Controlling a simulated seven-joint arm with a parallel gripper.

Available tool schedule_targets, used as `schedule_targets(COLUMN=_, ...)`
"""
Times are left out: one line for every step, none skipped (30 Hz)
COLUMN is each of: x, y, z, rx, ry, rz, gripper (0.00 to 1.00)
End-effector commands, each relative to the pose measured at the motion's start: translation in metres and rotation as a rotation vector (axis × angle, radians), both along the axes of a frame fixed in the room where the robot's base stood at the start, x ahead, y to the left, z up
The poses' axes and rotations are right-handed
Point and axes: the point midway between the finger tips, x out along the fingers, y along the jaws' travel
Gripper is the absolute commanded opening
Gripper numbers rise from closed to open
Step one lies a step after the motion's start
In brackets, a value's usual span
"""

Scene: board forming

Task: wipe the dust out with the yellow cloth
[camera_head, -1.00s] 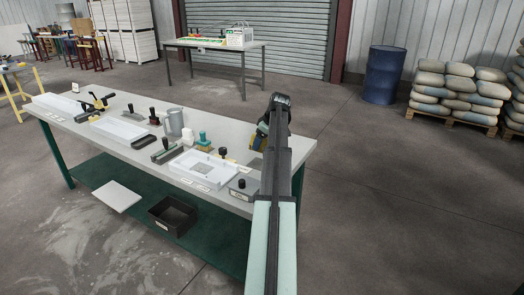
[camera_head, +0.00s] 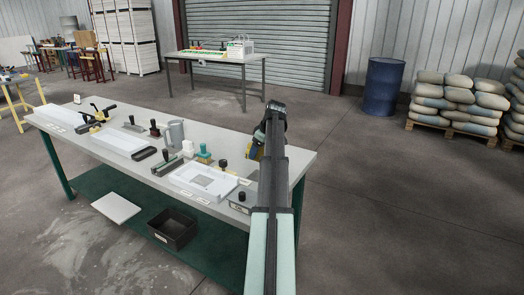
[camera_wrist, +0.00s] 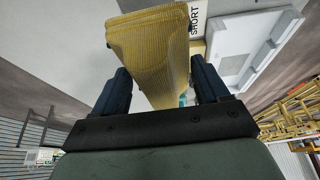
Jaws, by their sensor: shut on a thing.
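My gripper (camera_wrist: 160,78) is shut on the yellow cloth (camera_wrist: 158,45), which hangs folded between its dark fingers in the wrist view. I cannot tell from here whether that patch is dust. The cloth is apart from the tray. A white frame (camera_wrist: 262,45) also shows at the upper right of the wrist view.
A black bin (camera_head: 172,228) is on the lower shelf.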

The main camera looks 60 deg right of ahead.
Motion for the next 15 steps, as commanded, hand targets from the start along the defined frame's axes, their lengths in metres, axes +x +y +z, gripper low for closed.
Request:
schedule_targets(x=0.012, y=0.008, z=0.000, rx=0.000, ry=0.000, rz=0.017, gripper=0.50)
schedule_targets(x=0.019, y=0.012, z=0.000, rx=0.000, ry=0.000, rz=0.027, gripper=0.50)
schedule_targets(x=0.030, y=0.019, z=0.000, rx=0.001, ry=0.000, rz=0.043, gripper=0.50)
schedule_targets(x=0.039, y=0.025, z=0.000, rx=0.001, ry=0.000, rz=0.056, gripper=0.50)
schedule_targets(x=0.048, y=0.032, z=-0.001, rx=0.001, ry=0.000, rz=0.069, gripper=0.50)
schedule_targets(x=0.061, y=0.041, z=-0.001, rx=0.002, ry=0.000, rz=0.087, gripper=0.50)
schedule_targets(x=0.071, y=0.048, z=-0.001, rx=0.001, ry=0.000, rz=0.101, gripper=0.50)
schedule_targets(x=0.081, y=0.056, z=-0.001, rx=0.002, ry=0.001, rz=0.116, gripper=0.50)
schedule_targets(x=0.093, y=0.065, z=-0.002, rx=0.002, ry=0.001, rz=0.135, gripper=0.50)
schedule_targets(x=0.103, y=0.073, z=-0.002, rx=0.002, ry=0.001, rz=0.149, gripper=0.50)
schedule_targets(x=0.112, y=0.080, z=-0.002, rx=0.003, ry=0.001, rz=0.163, gripper=0.50)
schedule_targets(x=0.124, y=0.091, z=-0.002, rx=0.002, ry=0.002, rz=0.183, gripper=0.50)
schedule_targets(x=0.132, y=0.098, z=-0.003, rx=0.002, ry=0.003, rz=0.196, gripper=0.50)
schedule_targets(x=0.141, y=0.107, z=-0.003, rx=0.002, ry=0.004, rz=0.210, gripper=0.50)
schedule_targets(x=0.151, y=0.116, z=-0.003, rx=0.001, ry=0.006, rz=0.227, gripper=0.50)
